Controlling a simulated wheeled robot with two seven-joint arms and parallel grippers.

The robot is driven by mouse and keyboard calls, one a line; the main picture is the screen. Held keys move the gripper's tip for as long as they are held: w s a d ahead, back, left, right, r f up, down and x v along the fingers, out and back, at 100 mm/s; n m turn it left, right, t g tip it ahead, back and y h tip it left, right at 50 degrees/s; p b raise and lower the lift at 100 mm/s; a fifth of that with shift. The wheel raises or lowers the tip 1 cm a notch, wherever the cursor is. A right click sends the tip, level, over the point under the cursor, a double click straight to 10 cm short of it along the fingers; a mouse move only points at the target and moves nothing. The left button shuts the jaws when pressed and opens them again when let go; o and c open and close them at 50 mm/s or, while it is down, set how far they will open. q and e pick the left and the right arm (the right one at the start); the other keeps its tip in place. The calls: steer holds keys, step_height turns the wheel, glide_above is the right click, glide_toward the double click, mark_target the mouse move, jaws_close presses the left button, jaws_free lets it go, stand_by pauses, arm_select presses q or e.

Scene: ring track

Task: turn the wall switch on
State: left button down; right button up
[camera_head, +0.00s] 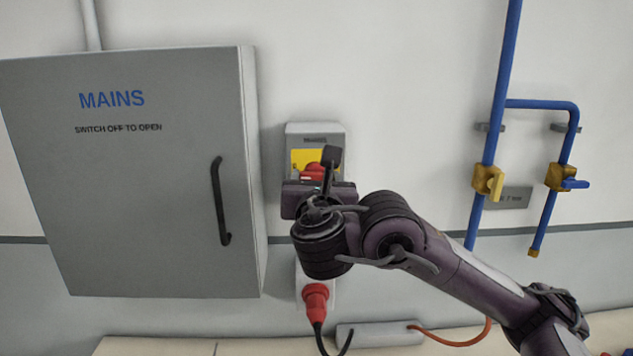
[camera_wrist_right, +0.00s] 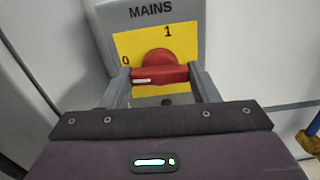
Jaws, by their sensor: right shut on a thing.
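The wall switch is a grey box (camera_head: 315,130) marked MAINS in the wrist view (camera_wrist_right: 195,20), with a yellow plate (camera_wrist_right: 130,45) that carries a 0 at the left and a 1 at the top. Its red knob (camera_wrist_right: 158,62) has a bar handle lying about level, with a white mark on its left end, on the 0 side. My right gripper (camera_wrist_right: 161,82) is shut on the red knob, one finger at each end of the bar. In the head view the gripper (camera_head: 320,174) hides much of the knob (camera_head: 313,168). My left gripper is not in view.
A grey MAINS cabinet (camera_head: 150,190) with a black handle (camera_head: 220,200) stands close left of the switch. Below is a red plug (camera_head: 316,298) with a black cable. Blue pipes (camera_head: 505,80) with yellow valves (camera_head: 488,182) are at the right. The wall between is clear.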

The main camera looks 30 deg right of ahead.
steer(key=shift+f+m+b, duration=0.15)
steer(key=shift+m+b, duration=4.75)
steer(key=shift+m, duration=3.7)
steer(key=o, duration=1)
steer(key=b+v, duration=0.1)
steer(key=v, duration=0.7)
steer(key=shift+d, duration=0.1)
steer(key=shift+w, duration=0.1)
